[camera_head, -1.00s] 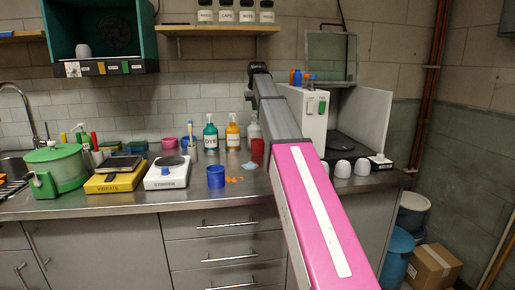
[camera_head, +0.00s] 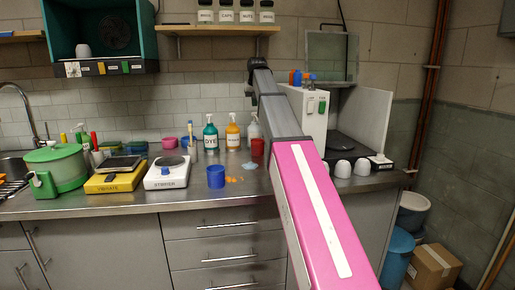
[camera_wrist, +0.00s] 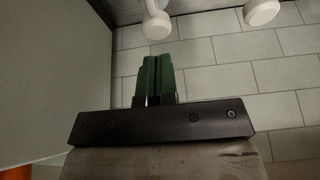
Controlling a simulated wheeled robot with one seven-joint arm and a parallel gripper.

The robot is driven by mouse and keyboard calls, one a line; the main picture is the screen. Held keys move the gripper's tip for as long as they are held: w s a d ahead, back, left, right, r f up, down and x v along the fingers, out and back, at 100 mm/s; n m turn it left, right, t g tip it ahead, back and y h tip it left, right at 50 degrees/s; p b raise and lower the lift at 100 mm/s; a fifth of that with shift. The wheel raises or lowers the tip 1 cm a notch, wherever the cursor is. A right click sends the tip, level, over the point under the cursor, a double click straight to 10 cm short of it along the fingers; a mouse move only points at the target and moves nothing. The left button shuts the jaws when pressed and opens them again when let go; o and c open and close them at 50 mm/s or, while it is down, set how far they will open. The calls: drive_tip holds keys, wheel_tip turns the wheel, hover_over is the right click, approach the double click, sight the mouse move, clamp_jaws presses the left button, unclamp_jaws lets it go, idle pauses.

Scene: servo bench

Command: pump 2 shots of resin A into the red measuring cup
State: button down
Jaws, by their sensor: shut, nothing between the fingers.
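The red measuring cup (camera_head: 257,148) stands on the bench just left of my arm in the head view. Behind it is a pale pump bottle (camera_head: 254,127), partly hidden by my arm. An orange pump bottle (camera_head: 232,137) and a teal one marked DYE (camera_head: 210,138) stand to its left. I cannot read a resin A label on any bottle. My gripper (camera_wrist: 157,62) shows in the wrist view with its green fingers shut and empty. Two white rounded parts, (camera_wrist: 156,24) and (camera_wrist: 262,12), show beyond the fingertips; I cannot tell what they belong to.
A blue cup (camera_head: 216,177) stands near the front, beside orange bits and a pale blue patch (camera_head: 250,166). A white machine (camera_head: 308,113) stands right, behind my arm.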

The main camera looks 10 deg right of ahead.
wheel_tip(320, 180, up, 5)
drive_tip(key=shift+r, duration=0.1)
idle(0.4)
drive_tip(key=shift+s, duration=0.15)
